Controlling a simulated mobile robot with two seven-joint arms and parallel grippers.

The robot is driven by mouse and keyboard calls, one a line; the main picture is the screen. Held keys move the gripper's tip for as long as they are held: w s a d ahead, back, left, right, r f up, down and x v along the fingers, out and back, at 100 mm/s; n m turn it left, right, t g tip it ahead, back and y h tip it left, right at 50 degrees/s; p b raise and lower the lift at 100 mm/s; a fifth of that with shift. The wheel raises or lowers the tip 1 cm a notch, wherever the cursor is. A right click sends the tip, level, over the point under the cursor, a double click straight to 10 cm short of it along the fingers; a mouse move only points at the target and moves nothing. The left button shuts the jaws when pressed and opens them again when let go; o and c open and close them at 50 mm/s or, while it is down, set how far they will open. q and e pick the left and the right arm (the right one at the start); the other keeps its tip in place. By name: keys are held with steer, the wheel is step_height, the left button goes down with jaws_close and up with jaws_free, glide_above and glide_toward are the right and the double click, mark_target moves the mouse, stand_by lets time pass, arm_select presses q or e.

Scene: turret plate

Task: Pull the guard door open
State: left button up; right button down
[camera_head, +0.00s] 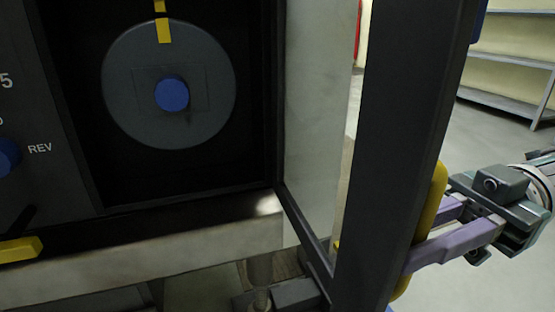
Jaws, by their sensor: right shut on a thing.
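The guard door (392,130) is a dark frame with a clear pane, swung out from the machine opening toward the right. A yellow handle (436,198) is fixed on the outer side of its frame. My right gripper (425,250), with purple fingers, comes in from the right and is shut on the handle. The fingertips are partly hidden behind the door frame. Inside the opening is a round grey turret plate (205,75) with a blue centre knob (172,94) and a yellow mark at its top. My left gripper is not in view.
A dark control panel with a blue knob (8,157) marked REV and a yellow lever (20,250) is at the left. A pale machine ledge (150,245) runs below the opening. Grey shelves (510,55) stand at the back right, with clear floor before them.

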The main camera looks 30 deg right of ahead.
steer(key=c, duration=0.8)
jaws_free()
steer(key=shift+o, duration=0.2)
steer(key=shift+d, duration=0.1)
steer(key=shift+s+d, duration=0.1)
steer(key=shift+d, duration=0.3)
steer(key=b+v, duration=0.1)
steer(key=v, duration=0.8)
